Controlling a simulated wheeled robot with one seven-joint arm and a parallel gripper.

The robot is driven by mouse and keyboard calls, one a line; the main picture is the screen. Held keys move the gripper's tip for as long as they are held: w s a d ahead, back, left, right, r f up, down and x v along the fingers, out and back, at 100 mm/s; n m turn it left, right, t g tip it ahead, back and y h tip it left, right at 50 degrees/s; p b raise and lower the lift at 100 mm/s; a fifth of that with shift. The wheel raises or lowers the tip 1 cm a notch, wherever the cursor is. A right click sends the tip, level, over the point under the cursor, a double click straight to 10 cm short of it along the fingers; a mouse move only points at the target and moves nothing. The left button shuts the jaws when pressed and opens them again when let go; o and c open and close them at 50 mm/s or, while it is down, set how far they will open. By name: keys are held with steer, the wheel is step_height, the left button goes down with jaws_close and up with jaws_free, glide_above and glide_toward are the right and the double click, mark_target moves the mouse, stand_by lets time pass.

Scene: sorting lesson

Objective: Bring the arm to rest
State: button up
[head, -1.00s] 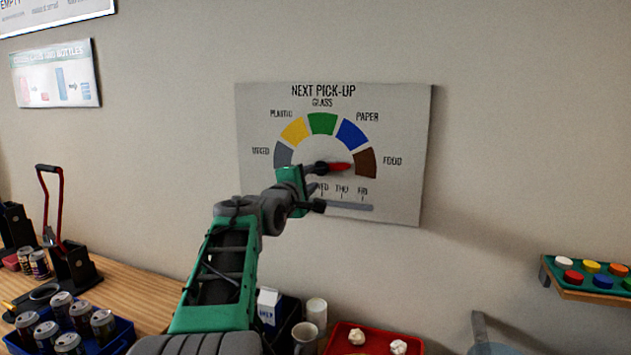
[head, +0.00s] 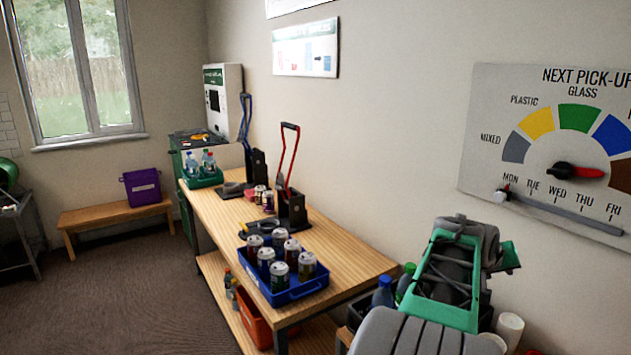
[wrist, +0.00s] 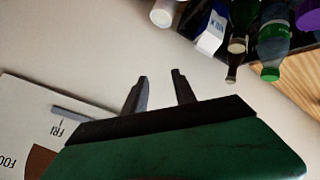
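My arm (head: 450,270) shows at the lower right of the head view, green and grey, folded in front of the wall. Its gripper cannot be made out there. In the wrist view my gripper (wrist: 160,76) shows two dark fingers standing apart with nothing between them. The pale wall is behind them. The pick-up board (head: 545,130) hangs on the wall to the right of the arm in the head view. Its red pointer (head: 580,172) points right, and its slider knob (head: 503,195) is at the left end near MON. A board corner (wrist: 20,125) shows upside down at the wrist view's left.
A wooden bench (head: 345,255) carries a blue tray (head: 295,293) of cans, two can crushers and a green bottle crate (head: 203,182). Bottles (wrist: 272,45), a carton (wrist: 210,35) and a white cup (wrist: 163,14) show upside down at the wrist view's top. The floor (head: 130,285) at left is clear.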

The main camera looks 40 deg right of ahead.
steer(key=w+a+f+m+y, duration=0.1)
steer(key=w+a+f+y, duration=0.15)
steer(key=a+f, duration=0.45)
steer(key=w+a+f+y, duration=0.1)
steer(key=a+f+y, duration=0.2)
steer(key=a, duration=0.7)
steer(key=w+a+f+m+y, duration=0.1)
steer(key=w+a+f+y, duration=0.1)
steer(key=a+f, duration=0.5)
steer(key=w+a+r+n+t+y, duration=0.1)
steer(key=w+a+n, duration=0.2)
steer(key=a, duration=0.8)
steer(key=w+a+r+n+t, duration=0.1)
steer(key=a+n, duration=0.4)
steer(key=a, duration=0.6)
steer(key=w+a+r+n+t+y, duration=0.1)
steer(key=w+a+n, duration=0.3)
steer(key=a, duration=0.8)
steer(key=shift+w+r+y, duration=0.35)
steer(key=shift+r, duration=0.05)
